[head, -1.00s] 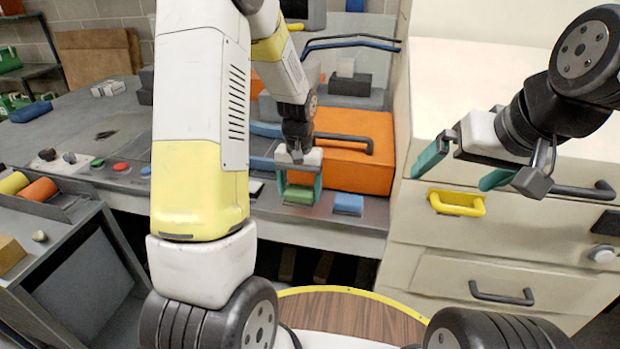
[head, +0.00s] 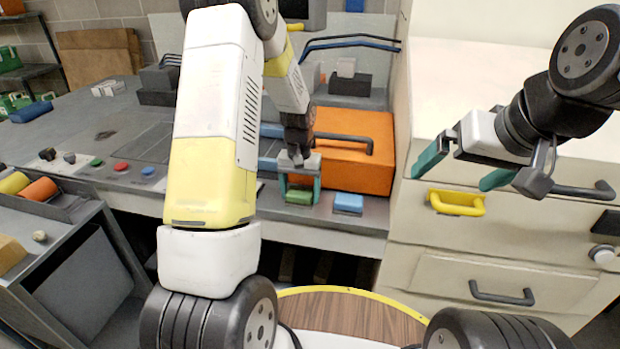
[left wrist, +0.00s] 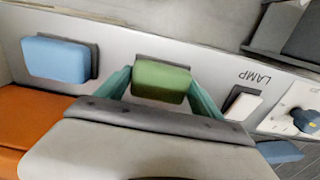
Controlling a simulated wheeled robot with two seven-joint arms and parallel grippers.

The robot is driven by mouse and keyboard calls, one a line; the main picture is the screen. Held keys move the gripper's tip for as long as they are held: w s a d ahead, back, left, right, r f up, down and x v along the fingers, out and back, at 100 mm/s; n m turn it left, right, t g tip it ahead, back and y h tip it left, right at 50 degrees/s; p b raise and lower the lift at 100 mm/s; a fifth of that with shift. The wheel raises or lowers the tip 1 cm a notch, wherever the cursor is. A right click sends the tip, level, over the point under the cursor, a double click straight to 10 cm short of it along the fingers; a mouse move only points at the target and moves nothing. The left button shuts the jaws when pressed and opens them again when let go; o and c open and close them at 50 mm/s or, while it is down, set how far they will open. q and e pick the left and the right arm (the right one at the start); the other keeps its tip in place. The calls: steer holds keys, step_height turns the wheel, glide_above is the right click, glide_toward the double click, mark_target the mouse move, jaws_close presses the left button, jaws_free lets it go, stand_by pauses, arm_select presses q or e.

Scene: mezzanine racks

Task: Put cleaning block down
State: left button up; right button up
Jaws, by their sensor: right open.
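The green block (head: 299,197), which I take to be the cleaning block, is between the teal fingers of my left gripper (head: 300,190), low at the bench's front edge. In the left wrist view the green block (left wrist: 161,82) sits between the fingertips, which appear to press its two sides. A dark patch shows behind its far edge; whether the block touches the surface I cannot tell. My right gripper (head: 465,170) is open and empty in front of the pale drawer cabinet, its fingers wide apart.
A blue block (head: 348,202) lies just right of the green one; it also shows in the left wrist view (left wrist: 58,60). An orange case (head: 350,165) stands behind. Red and blue buttons are at left. The drawer cabinet (head: 470,240) with a yellow handle (head: 456,202) stands at right.

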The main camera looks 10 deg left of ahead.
mark_target(300, 191)
arm_select(q)
steer(key=o, duration=0.4)
steer(key=shift+o, duration=0.2)
steer(key=s+r+t, duration=0.1)
steer(key=s+r, duration=0.2)
steer(key=r, duration=0.7)
steer(key=s+r, duration=0.2)
steer(key=r, duration=0.8)
steer(key=s+d+r+t+h, duration=0.1)
steer(key=s+r+t, duration=0.1)
steer(key=s, duration=0.7)
steer(key=s+d+r+t+h, duration=0.1)
steer(key=s+r+t, duration=0.2)
steer(key=s, duration=0.7)
step_height(300, 191, up, 2)
steer(key=shift+s+r, duration=0.15)
steer(key=shift+r, duration=0.05)
